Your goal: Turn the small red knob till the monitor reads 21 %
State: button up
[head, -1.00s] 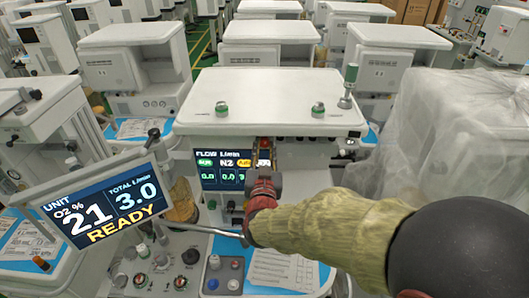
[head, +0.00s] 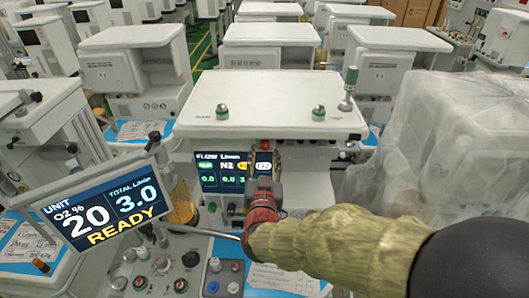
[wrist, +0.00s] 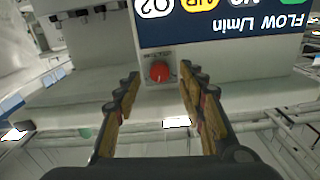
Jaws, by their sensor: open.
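The small red knob (wrist: 160,71) is on the pale front of the machine, beside the flow screen, in the wrist view. My gripper (wrist: 158,78) is open, with one finger on each side of the knob and a visible gap to it on both sides. The tilted monitor (head: 100,211) at the left reads O2 20 %, total 3.0 L/min and READY.
The flow screen (head: 222,171) is partly covered by my gripper. Below it is a lower panel with several knobs, including a black one (head: 190,259). A plastic-wrapped unit (head: 435,140) stands at the right. More carts fill the background.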

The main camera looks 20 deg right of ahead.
jog(key=v, duration=0.9)
jog(key=shift+s, duration=0.2)
